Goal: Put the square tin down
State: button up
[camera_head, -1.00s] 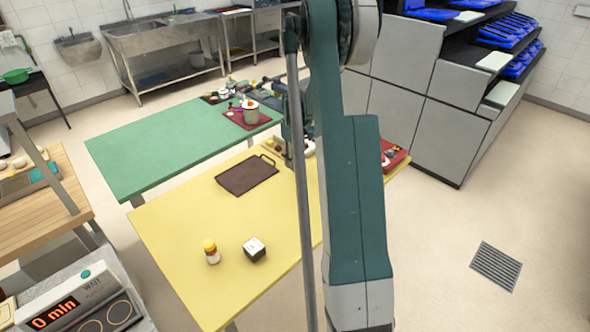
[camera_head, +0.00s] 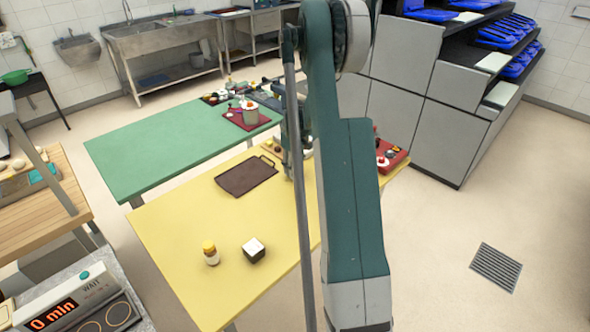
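I cannot make out a square tin for certain. A small box-shaped thing with a white top and dark sides (camera_head: 254,250) stands on the near part of the yellow table (camera_head: 175,225); I cannot tell if it is the tin. My arm stands upright across the middle of the view, and a slim far part of it reaches down over the far end of the yellow table. I cannot make out my gripper's fingers or anything held in them; my arm covers part of that area.
A dark brown tray (camera_head: 246,178) lies farther back. A red tray (camera_head: 393,156) with small things sits at the table's right end. The green table (camera_head: 150,160) is mostly clear in front.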

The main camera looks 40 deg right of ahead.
aim_at(295, 167)
jog(key=shift+f, duration=0.15)
jog(key=o, duration=1)
notch_tip(295, 167, up, 12)
jog(key=shift+p, duration=0.45)
dwell(0.6)
